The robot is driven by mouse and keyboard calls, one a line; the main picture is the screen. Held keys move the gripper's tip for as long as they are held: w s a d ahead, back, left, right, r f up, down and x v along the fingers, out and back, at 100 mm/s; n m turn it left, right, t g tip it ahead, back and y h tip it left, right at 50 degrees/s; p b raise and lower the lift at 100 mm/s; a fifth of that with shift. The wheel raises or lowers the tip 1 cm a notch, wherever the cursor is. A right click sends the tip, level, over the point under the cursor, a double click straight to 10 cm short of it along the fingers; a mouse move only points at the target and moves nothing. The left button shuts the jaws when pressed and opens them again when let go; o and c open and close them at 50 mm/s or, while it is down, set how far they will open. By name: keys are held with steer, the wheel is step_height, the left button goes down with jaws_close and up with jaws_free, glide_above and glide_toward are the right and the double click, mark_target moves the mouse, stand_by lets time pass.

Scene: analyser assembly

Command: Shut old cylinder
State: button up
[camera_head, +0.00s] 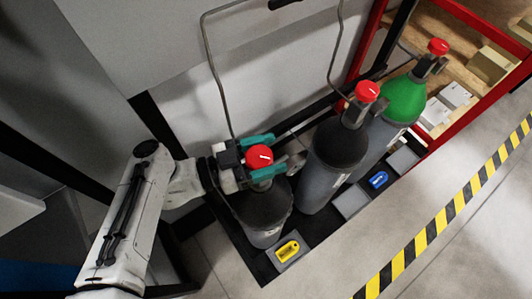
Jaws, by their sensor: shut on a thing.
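Three gas cylinders stand in a row in a black base frame. The nearest cylinder (264,217) is dark grey with a red valve knob (259,157) on top, marked with a small white line. My gripper (260,158) reaches in from the left, with its teal fingers on either side of this knob, shut on it. The middle cylinder (334,165) is dark grey with its own red knob (367,91). The far cylinder has a green shoulder (404,99) and a red knob (438,46). The nearest cylinder's valve body is mostly hidden by the gripper.
A yellow tag (287,251) and a blue tag (379,179) sit on grey blocks in the base. Thin metal hoses rise behind the cylinders. A red-framed shelf with boxes (455,95) is at the upper right. Open floor lies right, with a yellow-black stripe (430,228).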

steer(key=m+g, duration=0.1)
steer(key=g, duration=0.1)
steer(key=m+g+b, duration=0.1)
steer(key=m+g, duration=0.1)
steer(key=m+g+b, duration=0.1)
steer(key=g, duration=0.2)
steer(key=shift+s+f+m+h, duration=0.2)
steer(key=shift+s+m+h, duration=0.1)
steer(key=shift+s+h, duration=0.1)
steer(key=shift+g, duration=0.4)
steer(key=o, duration=1)
steer(key=shift+r, duration=0.1)
steer(key=shift+c, duration=0.2)
